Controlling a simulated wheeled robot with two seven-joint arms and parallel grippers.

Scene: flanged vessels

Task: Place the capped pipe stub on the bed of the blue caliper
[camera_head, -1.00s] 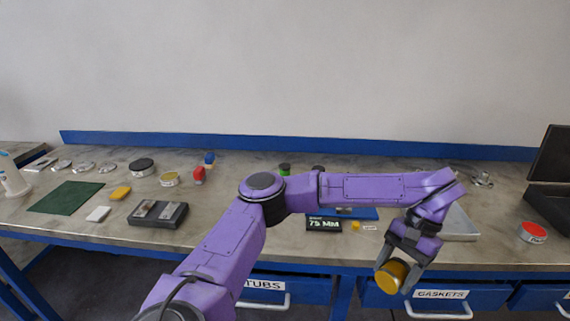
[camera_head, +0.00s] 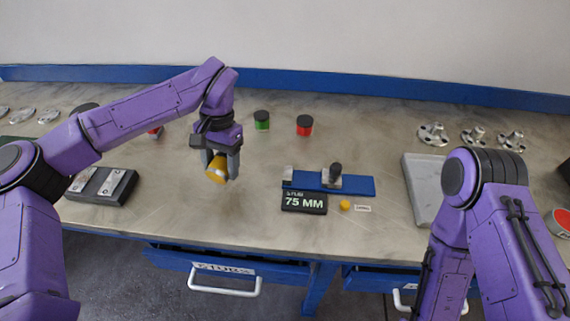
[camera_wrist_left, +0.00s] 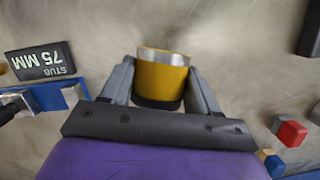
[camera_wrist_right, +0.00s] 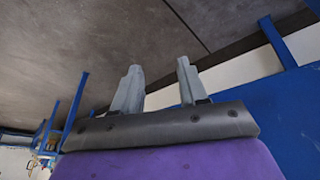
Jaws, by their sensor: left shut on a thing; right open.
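The capped pipe stub (camera_head: 216,168) has a yellow band. My left gripper (camera_head: 222,170) is shut on it and holds it over the bench, left of the caliper. In the left wrist view the stub (camera_wrist_left: 163,77) sits between the two fingers, with a silver rim on one side and a dark part below. The blue caliper (camera_head: 355,186) lies on the bench with a dark knob on its slide, behind a black display reading "STUB 75 MM" (camera_head: 304,201). Its bed looks empty. My right gripper (camera_wrist_right: 158,88) is open and empty in the right wrist view, facing the floor and bench frame.
A dark block with metal strips (camera_head: 102,186) is at left. A grey tray (camera_head: 425,187) and several flanges (camera_head: 433,134) are at right. A yellow ball (camera_head: 345,205) lies by the display.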

